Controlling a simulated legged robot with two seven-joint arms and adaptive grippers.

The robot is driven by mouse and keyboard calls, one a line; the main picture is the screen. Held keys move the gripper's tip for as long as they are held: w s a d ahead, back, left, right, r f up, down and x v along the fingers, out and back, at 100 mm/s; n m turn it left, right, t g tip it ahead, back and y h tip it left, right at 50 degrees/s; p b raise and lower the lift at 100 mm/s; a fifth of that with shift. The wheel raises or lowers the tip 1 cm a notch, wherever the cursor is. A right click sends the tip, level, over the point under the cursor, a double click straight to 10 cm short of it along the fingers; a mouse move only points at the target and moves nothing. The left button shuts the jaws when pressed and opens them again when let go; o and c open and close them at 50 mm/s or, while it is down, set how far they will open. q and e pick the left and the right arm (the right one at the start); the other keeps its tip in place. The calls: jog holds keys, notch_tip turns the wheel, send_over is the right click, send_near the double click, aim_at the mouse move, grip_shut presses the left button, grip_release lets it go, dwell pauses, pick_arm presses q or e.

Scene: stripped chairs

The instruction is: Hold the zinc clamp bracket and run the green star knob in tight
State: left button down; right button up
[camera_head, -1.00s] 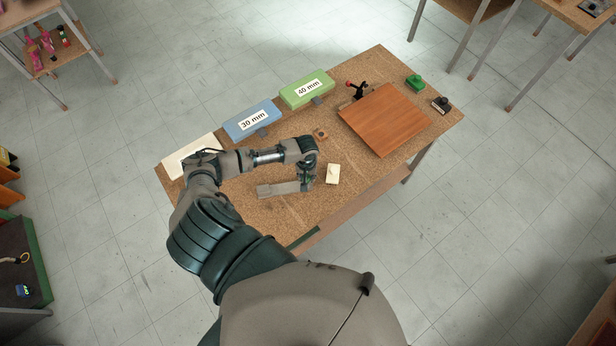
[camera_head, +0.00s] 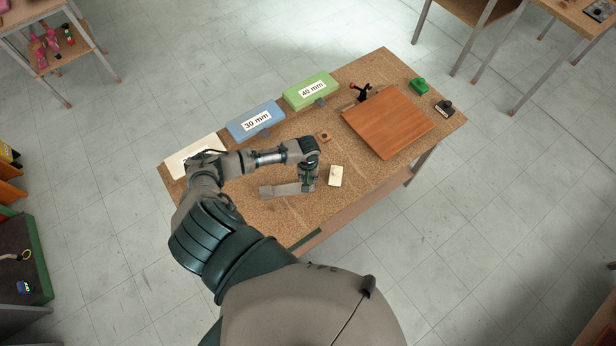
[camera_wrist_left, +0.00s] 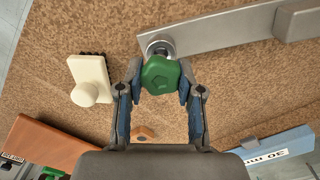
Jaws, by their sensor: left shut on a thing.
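The green star knob (camera_wrist_left: 160,75) sits between the fingers of my left gripper (camera_wrist_left: 160,92) in the left wrist view, with a finger pad on each side. Behind it is a round metal collar at the end of the grey zinc clamp bracket (camera_wrist_left: 225,31). The bracket also shows in the head view (camera_head: 281,190), lying along the bench top. My left gripper (camera_head: 307,184) is at the bracket's right end there, and the knob is mostly hidden. How far the knob is screwed in cannot be seen. My right gripper is not in view.
A cream block with a round knob (camera_head: 336,176) lies close right of the gripper. A small wooden piece (camera_head: 323,136), a blue 30 mm box (camera_head: 256,121), a green 40 mm box (camera_head: 311,90) and a brown wooden panel (camera_head: 388,122) stand further back on the cork-topped bench (camera_head: 240,212).

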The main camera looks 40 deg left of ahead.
pick_arm(q)
jog(key=shift+f, duration=0.4)
jog(key=shift+f+b, duration=0.45)
jog(key=shift+f, duration=0.25)
jog(key=c, duration=0.7)
grip_release()
jog(key=shift+r, duration=0.1)
notch_tip(320, 180, up, 12)
jog(key=shift+a+f, duration=0.1)
jog(key=shift+a, duration=0.05)
